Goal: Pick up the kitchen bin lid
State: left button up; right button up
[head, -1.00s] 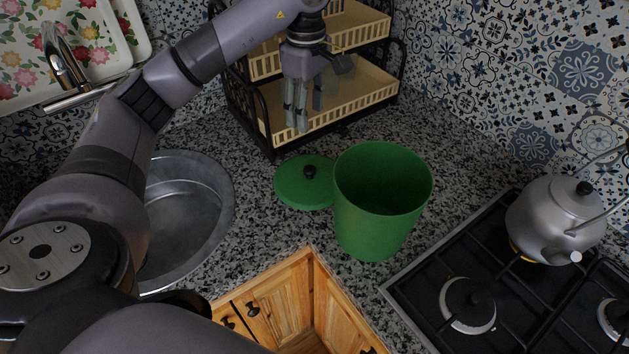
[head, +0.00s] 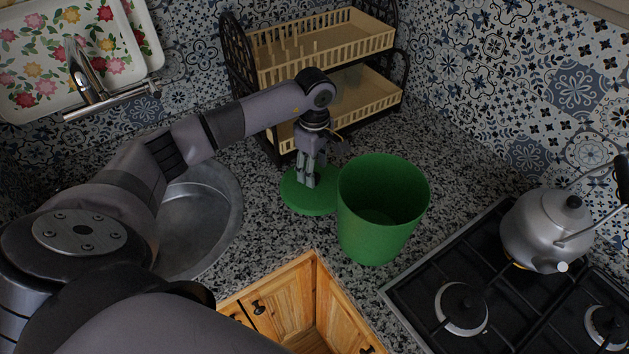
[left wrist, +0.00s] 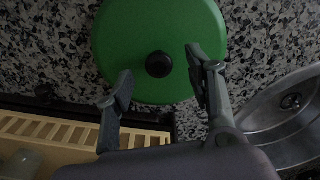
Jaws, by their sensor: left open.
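The round green kitchen bin lid (head: 309,197) lies flat on the speckled counter, left of the open green bin (head: 383,207). My left gripper (head: 308,182) points down over the lid, its fingers hiding the knob in the head view. In the left wrist view the lid (left wrist: 133,30) shows with its black knob (left wrist: 159,64) between the two spread fingertips of my left gripper (left wrist: 158,78). The fingers are open and apart from the knob on both sides. My right gripper is not in view.
A two-tier dish rack (head: 357,94) stands behind the lid. The sink (head: 205,222) is to the left. A gas hob (head: 483,264) with a metal kettle (head: 548,226) is to the right. Floral trays (head: 38,78) lean at the back left.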

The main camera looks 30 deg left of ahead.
pick_arm(q)
jog(key=shift+f, duration=1.25)
jog(key=shift+c, duration=0.6)
jog(key=shift+w, duration=0.1)
grip_shut()
